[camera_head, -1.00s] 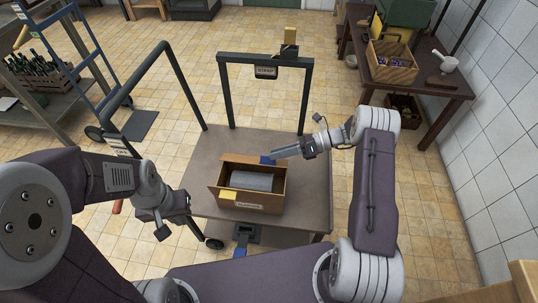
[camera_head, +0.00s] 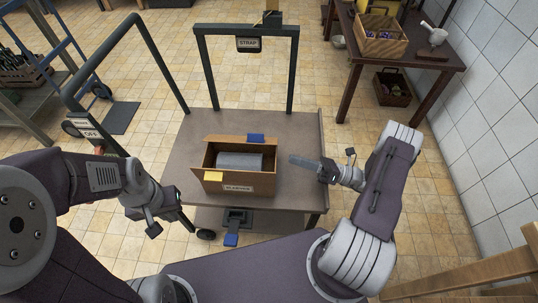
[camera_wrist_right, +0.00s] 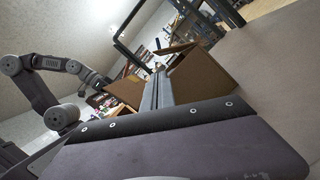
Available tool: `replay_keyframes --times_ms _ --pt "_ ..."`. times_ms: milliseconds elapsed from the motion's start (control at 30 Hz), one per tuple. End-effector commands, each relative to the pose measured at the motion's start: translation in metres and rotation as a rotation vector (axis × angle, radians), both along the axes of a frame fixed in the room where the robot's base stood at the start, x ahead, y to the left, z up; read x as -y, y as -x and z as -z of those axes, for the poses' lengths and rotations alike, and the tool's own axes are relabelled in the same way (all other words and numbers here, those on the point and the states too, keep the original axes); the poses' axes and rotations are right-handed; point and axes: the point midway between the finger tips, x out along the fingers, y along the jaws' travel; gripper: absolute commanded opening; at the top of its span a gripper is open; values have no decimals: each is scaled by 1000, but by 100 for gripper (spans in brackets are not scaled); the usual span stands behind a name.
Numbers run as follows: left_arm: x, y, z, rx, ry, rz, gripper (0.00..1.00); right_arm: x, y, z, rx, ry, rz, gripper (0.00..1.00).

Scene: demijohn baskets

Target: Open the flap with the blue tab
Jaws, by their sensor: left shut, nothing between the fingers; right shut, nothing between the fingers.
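An open-topped cardboard box (camera_head: 236,187) sits on the cart. The flap with the blue tab (camera_head: 256,138) stands up along its far side. A yellow tab (camera_head: 214,177) shows at the near left edge. A grey cylinder (camera_head: 240,161) lies inside. My right gripper (camera_head: 298,160) is shut and empty, just right of the box, pointing toward it. In the right wrist view its fingers (camera_wrist_right: 157,92) extend toward the box (camera_wrist_right: 198,80); I cannot tell whether they touch it. My left gripper (camera_head: 170,218) is shut and empty, left of the box near the cart's front edge.
The cart top (camera_head: 185,150) has free room around the box. A dark frame with a STRAP sign (camera_head: 248,44) stands at its back, and a rail with an OFF sign (camera_head: 90,133) at its left. A blue pedal (camera_head: 231,239) is low in front.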

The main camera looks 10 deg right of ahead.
Motion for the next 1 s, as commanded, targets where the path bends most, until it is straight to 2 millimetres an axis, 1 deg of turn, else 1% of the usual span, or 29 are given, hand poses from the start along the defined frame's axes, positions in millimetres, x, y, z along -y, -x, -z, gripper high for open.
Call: replay_keyframes --times_ms 67,167,267,400,500,600,700,800,1000 --pt "0 0 -3 1 0 0 0 -1 -1 -4 3 1 0 0" --pt "0 0 -3 1 0 0 0 -9 -4 -6 3 3 -5 0" --pt "0 0 -2 1 0 0 0 -24 -11 -9 2 2 -8 0" --pt "0 0 1 1 0 0 0 -50 -24 -14 2 3 -10 0" --pt "0 0 3 1 0 0 0 -66 -32 -17 1 4 -11 0" --pt "0 0 4 1 0 0 0 -78 -38 -20 3 5 -8 0" --pt "0 0 5 1 0 0 0 -85 -42 -22 2 5 -7 0" --pt "0 0 5 1 0 0 0 -88 -44 -23 2 5 -6 0" --pt "0 0 5 1 0 0 0 -89 -44 -23 2 5 -5 0"
